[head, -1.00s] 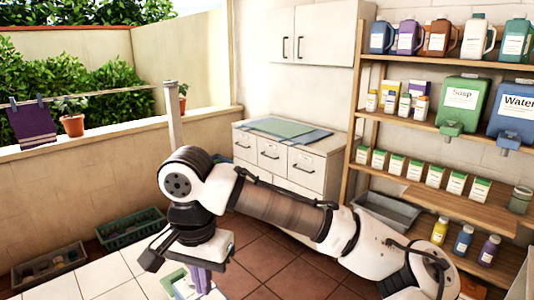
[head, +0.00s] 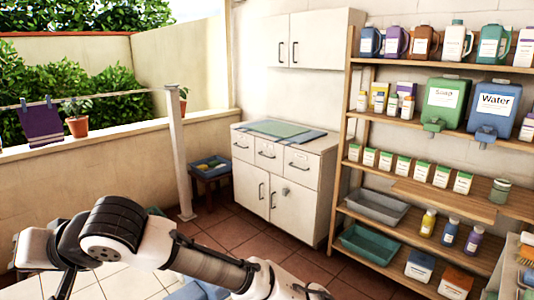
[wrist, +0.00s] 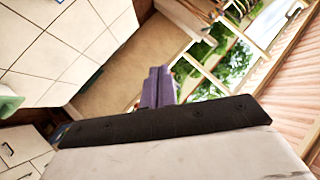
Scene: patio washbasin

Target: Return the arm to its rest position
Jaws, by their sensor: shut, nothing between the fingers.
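My arm (head: 205,262) is folded low across the bottom left of the head view, with its wrist end near the left edge. My gripper's fingers are outside the head view or hidden. In the wrist view my gripper (wrist: 158,72) shows as two purple fingers pressed together, shut and empty. The fingers are clear of any surface. The wrist camera looks at a tilt toward the patio wall, greenery and white tiles.
Wooden shelves (head: 440,198) with bottles and dispensers fill the right. A white post (head: 181,160) rises behind my arm. Brown floor tiles (head: 235,232) between are clear.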

